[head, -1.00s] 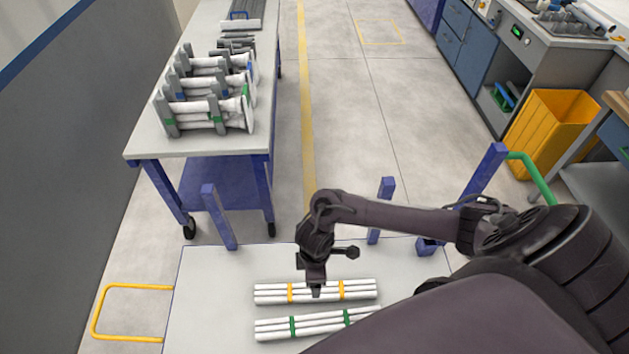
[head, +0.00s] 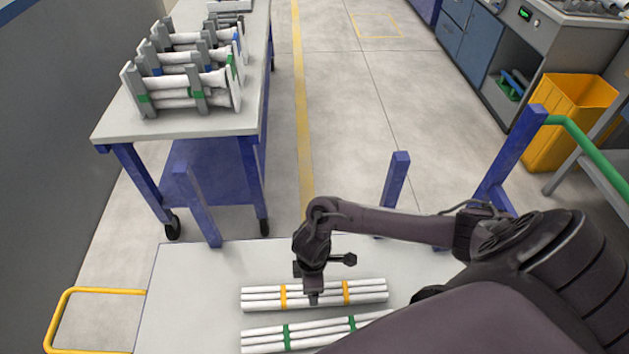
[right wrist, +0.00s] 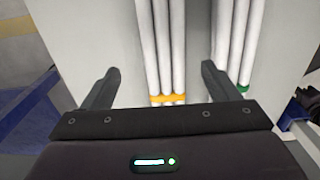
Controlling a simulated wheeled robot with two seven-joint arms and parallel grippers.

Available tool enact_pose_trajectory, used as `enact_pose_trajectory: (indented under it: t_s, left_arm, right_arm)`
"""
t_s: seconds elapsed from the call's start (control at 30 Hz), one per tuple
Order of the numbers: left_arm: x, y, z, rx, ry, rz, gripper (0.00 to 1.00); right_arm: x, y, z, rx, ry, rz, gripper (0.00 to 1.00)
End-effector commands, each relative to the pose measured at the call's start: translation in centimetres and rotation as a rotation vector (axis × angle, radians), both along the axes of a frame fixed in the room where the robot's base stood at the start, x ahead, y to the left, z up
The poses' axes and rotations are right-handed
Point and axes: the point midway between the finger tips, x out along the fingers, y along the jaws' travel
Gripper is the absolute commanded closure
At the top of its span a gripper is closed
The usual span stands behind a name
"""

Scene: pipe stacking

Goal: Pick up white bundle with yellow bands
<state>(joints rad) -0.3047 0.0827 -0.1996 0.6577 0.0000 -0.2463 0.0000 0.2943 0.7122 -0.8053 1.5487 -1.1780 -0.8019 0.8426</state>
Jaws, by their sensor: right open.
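The white bundle with yellow bands (head: 365,292) lies flat on the pale cart top (head: 190,290) in the head view. My right gripper (head: 313,298) is over its middle, between the two yellow bands, and points down. In the right wrist view the gripper (right wrist: 162,78) is open, with the bundle (right wrist: 160,45) between its two fingers and clear of both. One yellow band shows near the palm. I cannot tell the exact height of the fingertips over the bundle. My left gripper is not in view.
A white bundle with green bands (head: 265,340) lies just in front, partly hidden by my right arm. It also shows beside the right finger (right wrist: 238,45). Blue posts (head: 395,180) edge the cart. A table (head: 180,125) with racked pipes stands behind at left.

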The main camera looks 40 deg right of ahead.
Motion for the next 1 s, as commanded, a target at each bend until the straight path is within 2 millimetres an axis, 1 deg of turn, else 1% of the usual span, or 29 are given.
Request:
enact_pose_trajectory:
  t_s: [0.03,0.1,0.2,0.33,0.47,0.6,0.7,0.9,1.0]
  left_arm:
    - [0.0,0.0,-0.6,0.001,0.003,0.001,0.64]
    - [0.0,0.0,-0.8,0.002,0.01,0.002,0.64]
    - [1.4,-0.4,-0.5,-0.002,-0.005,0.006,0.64]
    - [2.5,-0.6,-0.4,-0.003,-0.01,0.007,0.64]
    - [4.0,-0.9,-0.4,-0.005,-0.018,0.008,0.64]
    - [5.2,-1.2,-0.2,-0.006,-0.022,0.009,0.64]
    - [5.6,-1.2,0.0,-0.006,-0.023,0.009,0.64]
    - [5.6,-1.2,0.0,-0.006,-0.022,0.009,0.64]
    - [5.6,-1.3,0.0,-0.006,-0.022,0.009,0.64]
  right_arm:
    - [0.0,0.0,-0.7,0.001,0.001,0.0,0.18]
    - [-0.1,0.0,-1.4,0.0,0.002,0.0,0.18]
    - [-0.1,0.0,-2.5,0.0,0.002,-0.001,0.18]
    - [-0.4,-0.1,-3.9,-0.001,0.002,0.0,0.18]
    - [-0.8,-0.2,-6.0,-0.001,0.003,0.0,0.18]
    - [-0.7,-0.2,-7.6,-0.001,0.001,-0.001,0.18]
    - [-0.7,-0.2,-8.0,0.0,0.0,0.0,0.18]
    - [-0.7,-0.2,-7.9,0.0,0.0,0.0,0.18]
    - [-0.7,-0.2,-7.9,0.0,0.0,0.0,0.31]
